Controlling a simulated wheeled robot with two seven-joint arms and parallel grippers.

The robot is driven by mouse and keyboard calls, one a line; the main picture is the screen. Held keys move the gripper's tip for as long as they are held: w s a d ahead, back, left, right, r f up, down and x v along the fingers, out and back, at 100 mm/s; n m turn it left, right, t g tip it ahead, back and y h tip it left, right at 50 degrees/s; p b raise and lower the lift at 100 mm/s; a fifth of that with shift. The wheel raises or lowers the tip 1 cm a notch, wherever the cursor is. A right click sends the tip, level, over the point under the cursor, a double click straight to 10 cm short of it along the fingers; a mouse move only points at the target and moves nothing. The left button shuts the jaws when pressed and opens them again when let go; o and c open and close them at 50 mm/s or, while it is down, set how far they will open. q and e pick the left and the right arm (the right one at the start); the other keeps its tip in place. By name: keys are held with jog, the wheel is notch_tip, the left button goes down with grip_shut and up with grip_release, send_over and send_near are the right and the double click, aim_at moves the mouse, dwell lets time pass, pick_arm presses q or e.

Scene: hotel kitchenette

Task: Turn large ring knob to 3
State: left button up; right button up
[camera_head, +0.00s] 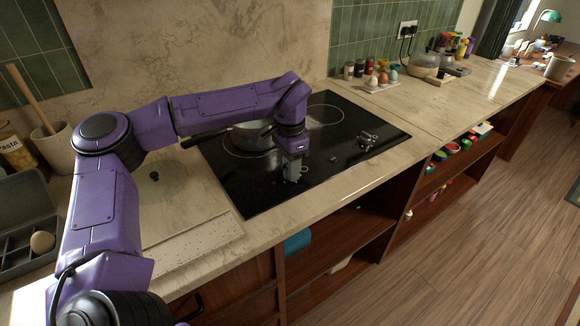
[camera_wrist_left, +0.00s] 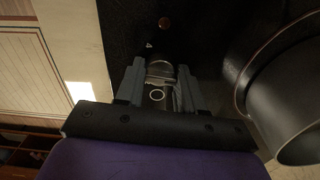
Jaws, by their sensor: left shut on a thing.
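The black cooktop (camera_head: 265,185) is set into the pale stone counter. My left gripper (camera_head: 294,174) reaches down to its front left part and is shut on a knob. In the left wrist view the metallic knob (camera_wrist_left: 158,74) sits between the two grey fingers of my left gripper (camera_wrist_left: 158,88). A pale ring shape shows below the knob there. The knob is mostly hidden by the gripper in the head view. I cannot read any number or pointer. My right gripper is not in view.
A pan (camera_head: 252,135) stands on the cooktop behind my left gripper, and its wall (camera_wrist_left: 300,105) is close on the right in the wrist view. Silver controls (camera_head: 368,138) sit further right. Spice jars and eggs stand at the back.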

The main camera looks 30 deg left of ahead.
pick_arm(q)
jog(key=m+b, duration=0.1)
jog(key=m, duration=0.6)
jog(key=shift+m+b, duration=0.4)
jog(key=m, duration=0.4)
jog(key=shift+r+m, duration=0.1)
jog(key=shift+m, duration=0.2)
jog(key=m+p, duration=0.1)
jog(key=m, duration=0.2)
jog(key=shift+m, duration=0.3)
jog(key=m+p, duration=0.2)
jog(key=m, duration=0.2)
jog(key=shift+r, duration=0.15)
jog(key=m+p, duration=0.3)
jog(key=m, duration=0.2)
jog(key=m+p, duration=0.3)
jog(key=m, duration=0.2)
jog(key=shift+p, duration=0.3)
jog(key=shift+w+m+p, duration=0.1)
jog(key=shift+m+p, duration=1.15)
jog(key=shift+m, duration=1.25)
